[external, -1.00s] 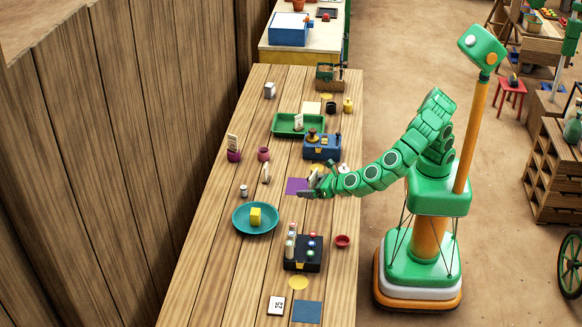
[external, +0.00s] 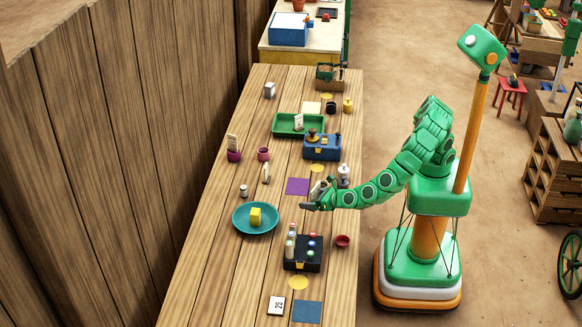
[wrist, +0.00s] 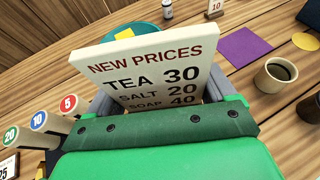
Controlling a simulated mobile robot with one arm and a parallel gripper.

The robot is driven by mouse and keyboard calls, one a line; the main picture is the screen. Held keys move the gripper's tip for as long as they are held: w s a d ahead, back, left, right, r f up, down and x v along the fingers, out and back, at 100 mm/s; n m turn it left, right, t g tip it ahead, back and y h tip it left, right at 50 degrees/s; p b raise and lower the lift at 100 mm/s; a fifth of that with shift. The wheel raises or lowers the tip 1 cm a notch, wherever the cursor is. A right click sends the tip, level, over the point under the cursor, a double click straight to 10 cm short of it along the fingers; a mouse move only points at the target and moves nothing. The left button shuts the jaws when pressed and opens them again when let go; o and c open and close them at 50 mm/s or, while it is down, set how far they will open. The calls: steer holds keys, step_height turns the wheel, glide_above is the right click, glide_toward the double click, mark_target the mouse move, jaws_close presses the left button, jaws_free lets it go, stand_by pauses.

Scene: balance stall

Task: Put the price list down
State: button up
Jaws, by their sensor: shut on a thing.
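The price list (wrist: 150,65) is a thick cream card reading "NEW PRICES", with tea, salt and soap prices. In the wrist view it leans between the grey fingers of my gripper (wrist: 160,98), which is shut on it. Its lower edge is hidden by the gripper. In the external view my gripper (external: 313,204) is over the wooden counter (external: 215,275), between the purple mat and the black rack. The price list (external: 318,189) shows there as a small pale card. I cannot tell its exact height above the counter.
The purple mat (external: 298,186) is bare. A teal plate (external: 238,222) with a yellow block (external: 256,216) lies left. A red dish (external: 342,241) and white bottle (external: 343,175) are near the right edge. A cup (wrist: 278,75) stands close.

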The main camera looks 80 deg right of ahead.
mark_target(310, 227)
steer(key=shift+f, duration=6.35)
steer(key=shift+f, duration=0.15)
steer(key=o, duration=0.9)
steer(key=shift+s+a+r, duration=0.2)
steer(key=shift+s+r, duration=0.2)
steer(key=shift+s, duration=0.1)
steer(key=v, duration=1)
steer(key=shift+s+a+r, duration=0.1)
steer(key=shift+s+a, duration=0.1)
steer(key=shift+s, duration=0.15)
